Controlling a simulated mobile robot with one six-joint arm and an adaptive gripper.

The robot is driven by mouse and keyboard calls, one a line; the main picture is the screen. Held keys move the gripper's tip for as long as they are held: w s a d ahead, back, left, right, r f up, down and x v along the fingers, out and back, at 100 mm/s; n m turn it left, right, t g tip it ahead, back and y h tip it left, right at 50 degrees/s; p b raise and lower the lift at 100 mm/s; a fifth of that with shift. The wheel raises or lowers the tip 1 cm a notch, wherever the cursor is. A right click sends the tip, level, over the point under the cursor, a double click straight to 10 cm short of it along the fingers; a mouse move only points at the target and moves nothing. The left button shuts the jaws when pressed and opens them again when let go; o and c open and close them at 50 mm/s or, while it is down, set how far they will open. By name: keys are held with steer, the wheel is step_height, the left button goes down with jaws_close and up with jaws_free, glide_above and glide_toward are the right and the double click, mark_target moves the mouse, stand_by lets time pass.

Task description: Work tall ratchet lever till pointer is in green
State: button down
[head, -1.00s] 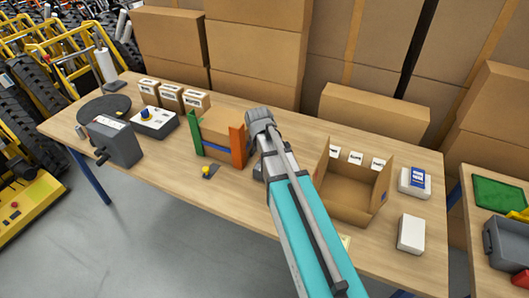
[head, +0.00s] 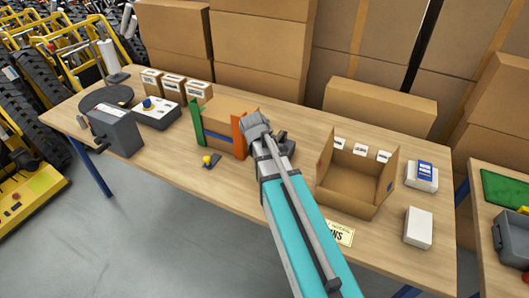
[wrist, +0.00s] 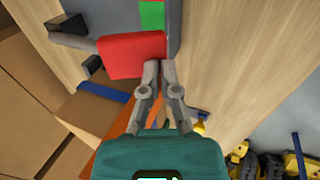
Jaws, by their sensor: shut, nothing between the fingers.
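In the wrist view, a red grip (wrist: 135,55) on a grey lever rod (wrist: 75,38) lies just beyond my fingertips. My gripper (wrist: 160,68) is shut and empty, its tips at the right end of the grip; I cannot tell if they touch it. Behind the grip is a grey panel (wrist: 173,30) with a green patch (wrist: 152,14). No pointer can be made out. In the head view my arm hides most of the device; only a dark part (head: 286,143) shows right of my wrist, and my fingers are hidden.
An open carton (head: 345,205) stands right of my arm. Left of it are a holder with an orange post (head: 238,132) and green post, a small yellow-knobbed switch (head: 209,160) and a grey crank box (head: 117,131). The table's front strip is mostly clear.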

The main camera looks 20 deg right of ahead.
steer(key=shift+s+f, duration=0.15)
steer(key=shift+s, duration=0.1)
stand_by(0.4)
steer(key=shift+r, duration=0.2)
steer(key=a+p+v, duration=0.1)
steer(key=p+v, duration=1.1)
steer(key=v, duration=0.1)
steer(key=shift+s+p, duration=0.3)
steer(key=shift+p, duration=0.05)
steer(key=shift+a+r, duration=0.1)
stand_by(1.1)
steer(key=w+d+r+g+y+p, duration=0.3)
steer(key=w+d+r+p, duration=0.3)
steer(key=r+p, duration=0.3)
steer(key=shift+w+d+p, duration=0.4)
steer(key=shift+d+p, duration=0.2)
steer(key=shift+d, duration=0.05)
